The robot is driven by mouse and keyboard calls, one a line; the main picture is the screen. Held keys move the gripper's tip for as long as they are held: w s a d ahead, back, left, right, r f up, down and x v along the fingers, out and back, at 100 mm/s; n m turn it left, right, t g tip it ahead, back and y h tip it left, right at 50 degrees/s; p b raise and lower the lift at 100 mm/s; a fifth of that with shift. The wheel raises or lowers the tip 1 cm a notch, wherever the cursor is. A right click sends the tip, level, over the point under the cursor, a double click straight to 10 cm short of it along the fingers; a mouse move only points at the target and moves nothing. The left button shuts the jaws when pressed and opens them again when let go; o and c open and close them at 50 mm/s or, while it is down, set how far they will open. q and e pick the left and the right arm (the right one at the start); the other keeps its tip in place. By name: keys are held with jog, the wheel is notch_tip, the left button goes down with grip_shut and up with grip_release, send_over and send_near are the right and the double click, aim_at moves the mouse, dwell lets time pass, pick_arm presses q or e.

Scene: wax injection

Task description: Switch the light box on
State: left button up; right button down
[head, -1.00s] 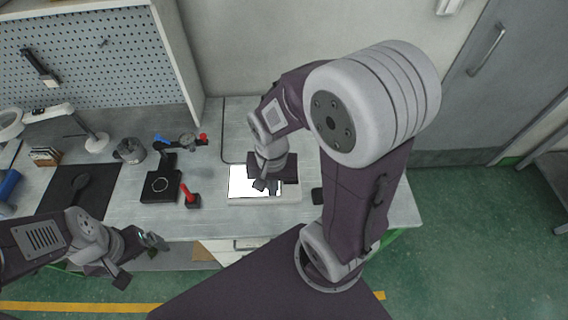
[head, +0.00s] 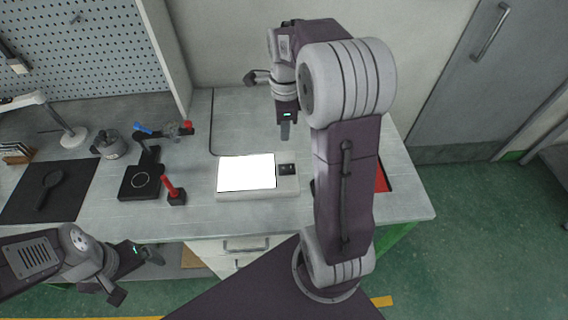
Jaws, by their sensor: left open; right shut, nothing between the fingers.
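The light box (head: 256,194) lies on the workbench, a pale flat case with a bright white, glowing panel (head: 247,173). A small black switch (head: 287,169) sits on its top at the right end of the panel. My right gripper (head: 285,131) is shut and empty, pointing down above the bench behind the switch and apart from the box. My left gripper (head: 138,272) is open and empty at the lower left, in front of the bench's front edge and far from the box.
A black stand with a ring mark (head: 140,182) and a red-handled tool (head: 171,189) stand left of the box. A black mat (head: 28,207) with a dark paddle lies farther left. A red item (head: 382,178) shows partly behind my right arm. The bench behind the box is mostly clear.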

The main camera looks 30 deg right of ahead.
aim_at(284, 168)
jog(key=shift+f, duration=0.1)
notch_tip(284, 168, down, 14)
jog(key=shift+r+b, duration=0.1)
jog(key=shift+b, duration=1)
jog(key=shift+a, duration=0.1)
